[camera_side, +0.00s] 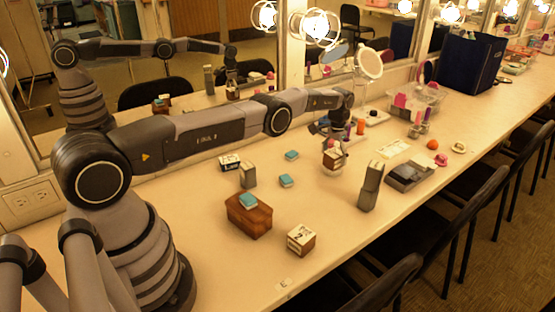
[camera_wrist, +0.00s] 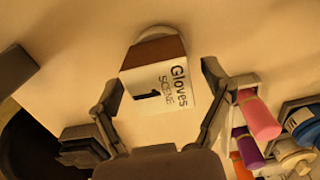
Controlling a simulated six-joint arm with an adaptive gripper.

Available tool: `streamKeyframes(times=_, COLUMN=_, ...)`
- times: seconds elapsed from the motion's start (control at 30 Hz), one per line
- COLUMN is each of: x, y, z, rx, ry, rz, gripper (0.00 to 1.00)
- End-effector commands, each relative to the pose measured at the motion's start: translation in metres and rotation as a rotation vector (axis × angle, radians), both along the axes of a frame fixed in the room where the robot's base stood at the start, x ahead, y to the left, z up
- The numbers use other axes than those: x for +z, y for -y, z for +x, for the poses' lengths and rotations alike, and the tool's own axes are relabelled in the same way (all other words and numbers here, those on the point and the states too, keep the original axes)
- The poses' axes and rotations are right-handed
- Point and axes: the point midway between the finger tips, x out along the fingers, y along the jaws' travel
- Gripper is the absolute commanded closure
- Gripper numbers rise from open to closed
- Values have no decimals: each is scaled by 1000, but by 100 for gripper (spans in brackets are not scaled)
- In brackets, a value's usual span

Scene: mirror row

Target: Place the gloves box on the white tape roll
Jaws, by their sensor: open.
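The gloves box (camera_wrist: 158,88), brown with a white face reading "Gloves SCENE 1", lies between the spread fingers of my gripper (camera_wrist: 161,82) in the wrist view. My gripper is open, one finger on each side of the box. The pale rounded rim of the white tape roll (camera_wrist: 156,32) shows past the box's brown end; the rest is hidden by the box. In the side view, my gripper (camera_side: 332,132) is just above the gloves box (camera_side: 333,157), which appears to rest on the tape roll (camera_side: 331,170).
Grey blocks (camera_side: 370,187) stand to the right and front. A wooden box (camera_side: 248,216) with a teal block on it and another labelled box (camera_side: 301,239) lie nearer my base. Pink and purple cylinders (camera_wrist: 260,115) stand close to the right finger.

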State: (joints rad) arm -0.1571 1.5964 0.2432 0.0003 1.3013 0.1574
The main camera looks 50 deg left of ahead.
Motion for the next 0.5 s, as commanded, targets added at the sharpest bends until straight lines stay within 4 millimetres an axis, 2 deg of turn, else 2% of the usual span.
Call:
streamKeyframes(times=0.17, x=9, y=0, z=1, rx=0, ry=1, rz=0, gripper=20)
streamKeyframes(times=0.27, x=23, y=0, z=2, rx=0, ry=3, rz=0, gripper=20)
streamKeyframes(times=0.5, x=75, y=0, z=1, rx=0, ry=4, rz=1, gripper=20)
